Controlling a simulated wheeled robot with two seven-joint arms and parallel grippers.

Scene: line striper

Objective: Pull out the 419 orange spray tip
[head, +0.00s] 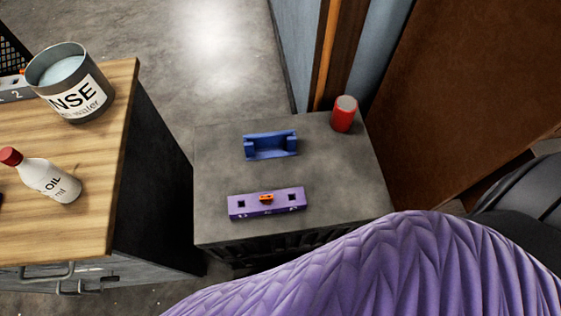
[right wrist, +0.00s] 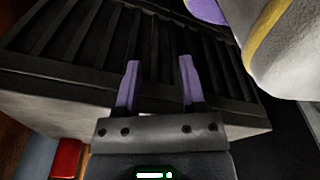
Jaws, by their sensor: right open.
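The orange spray tip (head: 266,198) sits in the middle of a purple holder block (head: 238,212) on the grey cabinet top. An empty-looking dark square hole shows on each side of it. Markings on the block's front are too small to read. My right gripper (right wrist: 159,62) is open and empty in the right wrist view, its two purple fingers apart in front of the cabinet's dark slatted side. The spray tip does not show in that view. My left gripper is not in view.
A blue cradle (head: 270,153) lies behind the block, and a red can (head: 344,114) stands at the cabinet's back right corner. A wooden-topped counter (head: 100,170) at left holds a rinse pail (head: 80,100) and an oil bottle (head: 50,180). My purple-sleeved arm covers the lower right.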

